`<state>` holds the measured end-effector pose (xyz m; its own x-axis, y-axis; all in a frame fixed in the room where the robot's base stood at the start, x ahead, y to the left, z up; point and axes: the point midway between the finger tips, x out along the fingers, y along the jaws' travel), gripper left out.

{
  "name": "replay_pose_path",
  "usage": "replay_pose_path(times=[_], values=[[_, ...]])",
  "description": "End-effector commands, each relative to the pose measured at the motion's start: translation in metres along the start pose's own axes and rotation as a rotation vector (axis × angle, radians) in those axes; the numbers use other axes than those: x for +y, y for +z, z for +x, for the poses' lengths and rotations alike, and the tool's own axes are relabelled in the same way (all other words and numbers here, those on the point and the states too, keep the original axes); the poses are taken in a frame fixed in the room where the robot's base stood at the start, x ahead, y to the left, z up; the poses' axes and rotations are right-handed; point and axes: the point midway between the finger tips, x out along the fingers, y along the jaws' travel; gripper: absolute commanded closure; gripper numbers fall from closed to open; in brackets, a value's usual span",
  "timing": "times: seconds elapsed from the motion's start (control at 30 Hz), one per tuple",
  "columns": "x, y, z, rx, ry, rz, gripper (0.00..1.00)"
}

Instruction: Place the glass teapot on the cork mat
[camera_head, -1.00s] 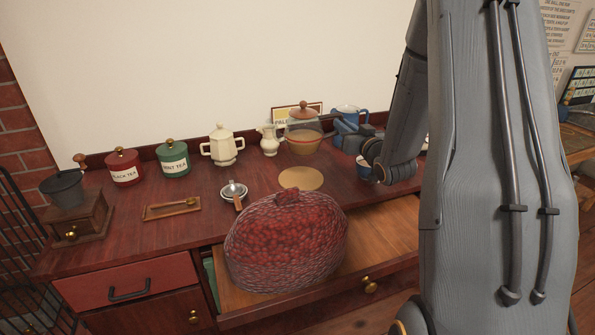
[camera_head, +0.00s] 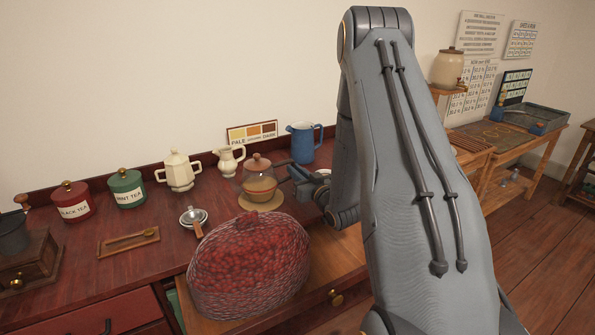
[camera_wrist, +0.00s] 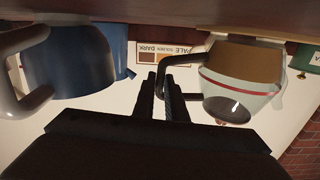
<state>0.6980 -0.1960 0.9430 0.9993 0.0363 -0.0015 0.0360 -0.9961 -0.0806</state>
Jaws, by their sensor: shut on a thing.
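The glass teapot (camera_head: 259,182) has a brown lid, amber tea and a red band. In the head view it stands upright over the round cork mat (camera_head: 277,204), covering most of it. I cannot tell whether its base touches the mat. My gripper (camera_head: 290,176) is at its right side, shut on its dark handle. The wrist view is upside down and shows the teapot (camera_wrist: 240,75) to the right, with the fingers of my gripper (camera_wrist: 165,82) at the handle.
A blue jug (camera_head: 303,142) and a small cream jug (camera_head: 229,161) stand behind. A metal strainer (camera_head: 194,217) lies left of the mat. My arm hides the counter's right part.

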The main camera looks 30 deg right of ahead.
Motion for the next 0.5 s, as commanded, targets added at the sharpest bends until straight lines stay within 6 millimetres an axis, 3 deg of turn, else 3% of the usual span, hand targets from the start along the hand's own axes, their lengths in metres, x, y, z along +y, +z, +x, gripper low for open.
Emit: replay_pose_path(times=[0.43,0.47,0.5], values=[[0.0012,0.0039,0.0006,0.004,0.001,0.001,1.00],[0.0011,0.0055,0.0001,0.001,0.001,0.000,0.87],[0.0010,0.0049,0.0000,0.001,0.001,0.000,0.80]])
